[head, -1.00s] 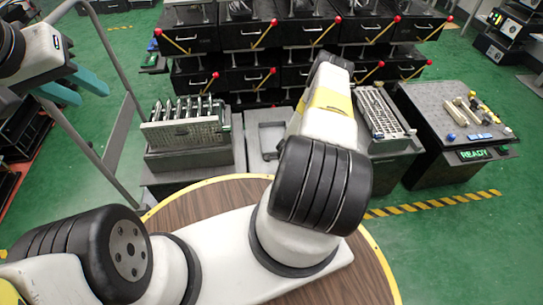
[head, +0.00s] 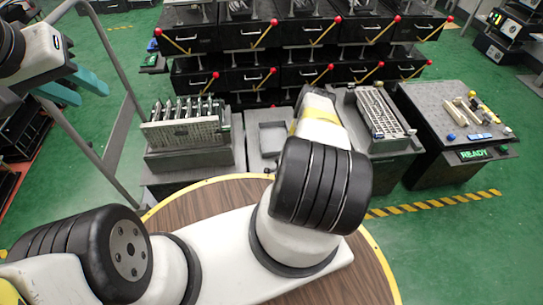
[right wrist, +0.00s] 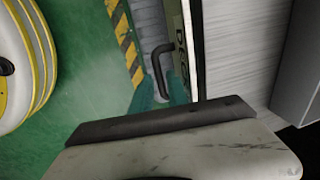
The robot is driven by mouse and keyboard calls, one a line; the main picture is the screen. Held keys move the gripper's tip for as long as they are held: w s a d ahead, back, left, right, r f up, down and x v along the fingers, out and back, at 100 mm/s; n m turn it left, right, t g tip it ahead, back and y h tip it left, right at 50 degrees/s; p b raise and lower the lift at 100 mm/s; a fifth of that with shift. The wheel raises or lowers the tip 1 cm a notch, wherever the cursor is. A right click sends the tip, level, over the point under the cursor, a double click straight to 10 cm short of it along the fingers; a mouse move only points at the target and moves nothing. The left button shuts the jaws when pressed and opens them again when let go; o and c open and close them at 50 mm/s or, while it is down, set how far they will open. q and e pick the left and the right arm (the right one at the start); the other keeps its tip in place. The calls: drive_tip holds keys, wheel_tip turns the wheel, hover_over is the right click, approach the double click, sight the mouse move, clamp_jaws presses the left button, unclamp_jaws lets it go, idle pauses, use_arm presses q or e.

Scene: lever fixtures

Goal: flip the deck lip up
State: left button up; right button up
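I cannot pick out the deck lip with certainty. In the right wrist view, a black bent handle (right wrist: 161,68) stands beside a narrow lettered panel (right wrist: 187,45). My right gripper (right wrist: 160,98) shows two teal fingers set apart, one on each side of the handle's lower end. I cannot tell whether they touch it. The scuffed pale body with a dark edge in the foreground hides the finger bases. In the head view, my right arm hides its own gripper. My left gripper (head: 74,88) is open and empty at the upper left, away from the fixtures.
A grey fixture with a slotted rack (head: 186,132) stands left of my right arm, and another with a ribbed rack (head: 382,112) stands right. A table with a READY sign (head: 474,154) is farther right. Black drawers with red-knobbed levers (head: 265,35) line the back. Green floor is open at right.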

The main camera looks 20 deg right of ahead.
clamp_jaws()
idle(1.3)
